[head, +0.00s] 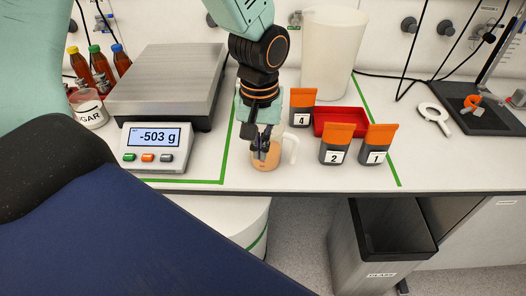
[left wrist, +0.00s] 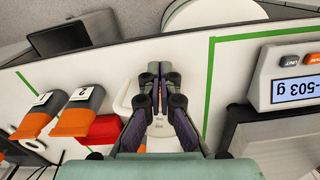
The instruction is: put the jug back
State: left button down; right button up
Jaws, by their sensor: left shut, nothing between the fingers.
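The jug (head: 271,161) is clear, with a pale handle on its right and orange-brown liquid low inside. It stands upright on the white bench within the green-taped area. My left gripper (head: 261,150) points down at the jug, its fingers shut and empty. In the head view the fingers overlap the jug; whether they touch it I cannot tell. In the left wrist view the shut fingertips (left wrist: 159,72) are in the middle, and the jug's handle (left wrist: 121,100) shows left of them; the fingers hide much of the jug. My right gripper is not in view.
A scale (head: 155,148) reading -503 g stands left. Orange-and-grey packs numbered 4 (head: 302,107), 2 (head: 337,143) and 1 (head: 377,144) stand right, around a red tray (head: 345,115). A tall white container (head: 330,50) is behind. A bin (head: 385,240) stands below the bench edge.

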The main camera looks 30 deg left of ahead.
aim_at(273, 147)
pick_arm(q)
jog(key=f, duration=1)
jog(key=shift+w+a+b, duration=0.15)
jog(key=shift+w+b, duration=0.2)
jog(key=shift+b, duration=0.05)
jog(key=shift+w+a+r, duration=0.1)
jog(key=shift+w+a, duration=0.05)
jog(key=shift+w, duration=0.35)
jog(key=shift+w+a+r, duration=0.1)
jog(key=shift+w+a, duration=0.05)
jog(key=shift+w, duration=0.3)
jog(key=shift+w+a+f, duration=0.2)
jog(key=shift+w+a, duration=0.25)
jog(key=shift+w, duration=0.15)
jog(key=shift+s+d+r, duration=0.1)
jog(key=shift+d+r, duration=0.05)
